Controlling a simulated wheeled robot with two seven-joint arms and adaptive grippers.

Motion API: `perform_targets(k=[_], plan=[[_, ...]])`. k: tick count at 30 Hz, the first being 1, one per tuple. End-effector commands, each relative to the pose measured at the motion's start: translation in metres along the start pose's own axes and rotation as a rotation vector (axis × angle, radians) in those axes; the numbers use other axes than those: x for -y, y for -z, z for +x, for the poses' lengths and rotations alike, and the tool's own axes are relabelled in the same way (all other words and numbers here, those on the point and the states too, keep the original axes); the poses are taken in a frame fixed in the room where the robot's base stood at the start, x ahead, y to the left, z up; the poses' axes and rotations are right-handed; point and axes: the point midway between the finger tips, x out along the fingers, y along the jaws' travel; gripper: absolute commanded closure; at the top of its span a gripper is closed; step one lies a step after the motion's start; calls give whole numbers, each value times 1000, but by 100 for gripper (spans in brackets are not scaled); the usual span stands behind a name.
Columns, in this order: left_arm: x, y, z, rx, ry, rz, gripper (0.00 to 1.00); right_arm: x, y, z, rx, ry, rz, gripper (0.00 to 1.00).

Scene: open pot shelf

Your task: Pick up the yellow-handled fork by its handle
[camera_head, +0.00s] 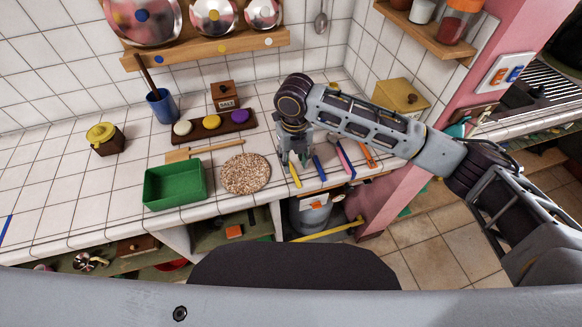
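The yellow handle (296,177) of a utensil lies on the white tiled counter, pointing toward its front edge. The far end of this utensil is hidden under my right gripper, so I cannot see its fork head. My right gripper (294,160) points down just behind the yellow handle, with its two fingers apart. I cannot tell whether it touches the utensil. Nothing shows held in it. My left gripper is not in view.
Beside the yellow handle lie a blue handle (319,168), a pink-and-blue one (345,160) and an orange one (369,155). A round cork-like mat (246,174) and a green bin (174,185) stand to the left. The counter's far left is mostly clear.

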Motion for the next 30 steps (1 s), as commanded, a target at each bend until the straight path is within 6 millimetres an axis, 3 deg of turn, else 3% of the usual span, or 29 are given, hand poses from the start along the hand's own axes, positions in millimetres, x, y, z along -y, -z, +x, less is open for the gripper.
perform_targets(k=[4,20,30], plan=[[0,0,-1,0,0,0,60,0,0,11,-1,0,1,62],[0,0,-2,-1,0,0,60,1,1,18,-1,1,1,62],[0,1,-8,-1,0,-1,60,3,6,53,-2,0,1,62]])
